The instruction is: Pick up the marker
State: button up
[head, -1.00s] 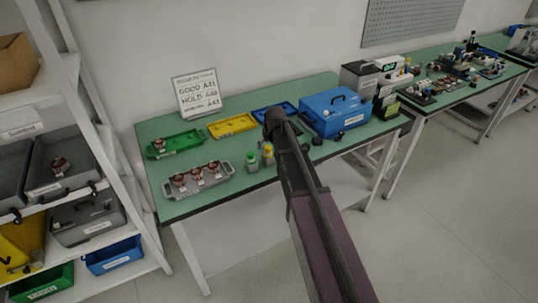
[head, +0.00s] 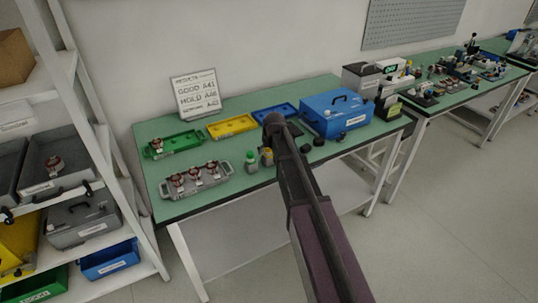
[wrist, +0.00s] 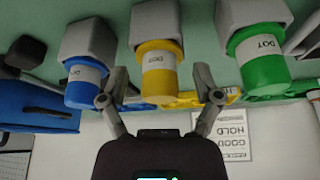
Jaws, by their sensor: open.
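Three dot markers with grey blocky ends show in the wrist view: a blue marker (wrist: 86,80), a yellow marker (wrist: 160,72) and a green marker (wrist: 262,70). In the head view, the green marker (head: 251,161) and yellow marker (head: 267,157) stand near the table's front edge; my arm hides the blue one. My gripper (wrist: 160,98) is open, its fingers spread to either side of the yellow marker's coloured end in the picture. I cannot tell whether they touch it.
A grey tray of copper stators (head: 196,180) lies left of the markers. Green (head: 176,145), yellow (head: 232,126) and blue (head: 274,110) trays lie behind. A blue toolbox (head: 336,113) stands right. A results sign (head: 195,93) stands at the back.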

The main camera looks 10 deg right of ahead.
grip_shut()
dwell(0.3)
jog(key=shift+r, duration=0.15)
notch_tip(320, 180, up, 10)
jog(key=p, duration=1)
jog(key=shift+s+f, duration=0.2)
dwell(0.9)
